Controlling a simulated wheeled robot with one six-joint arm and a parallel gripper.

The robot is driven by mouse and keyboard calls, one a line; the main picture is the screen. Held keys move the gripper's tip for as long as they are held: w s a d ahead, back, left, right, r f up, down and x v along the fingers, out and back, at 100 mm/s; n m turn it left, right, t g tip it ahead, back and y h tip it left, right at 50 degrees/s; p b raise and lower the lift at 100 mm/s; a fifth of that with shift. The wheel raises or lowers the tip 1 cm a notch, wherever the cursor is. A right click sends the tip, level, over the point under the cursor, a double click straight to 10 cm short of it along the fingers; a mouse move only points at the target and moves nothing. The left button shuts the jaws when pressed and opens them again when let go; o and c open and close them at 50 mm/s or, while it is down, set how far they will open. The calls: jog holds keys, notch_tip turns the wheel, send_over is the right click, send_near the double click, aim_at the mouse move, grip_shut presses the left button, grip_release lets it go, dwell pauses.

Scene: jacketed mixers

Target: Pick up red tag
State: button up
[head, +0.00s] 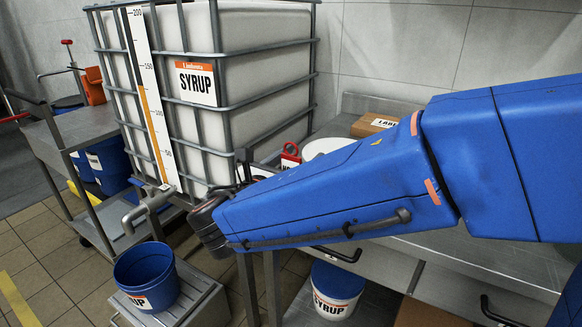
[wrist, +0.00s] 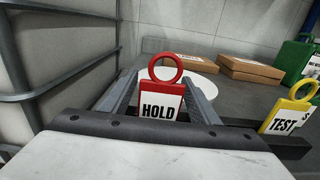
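The red tag (wrist: 161,88) has a ring on top and a white label reading HOLD. In the wrist view it stands upright, face on, between the two grey fingers of my gripper (wrist: 161,95). The fingers flank its left and right edges closely; whether they touch it I cannot tell. Its lower end is hidden behind the gripper's dark front edge. In the head view the red tag (head: 290,158) shows above my blue arm, beside the syrup tank, with its lower part covered. My gripper's fingers are mostly hidden there.
A yellow TEST tag (wrist: 288,108) stands to the right on a dark rail (wrist: 290,147). Behind are a round white lid (wrist: 200,83), cardboard boxes (wrist: 258,68) and a green container (wrist: 293,55). The caged syrup tank (head: 235,95) stands close on the left.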

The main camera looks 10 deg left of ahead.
jog(key=c, duration=0.8)
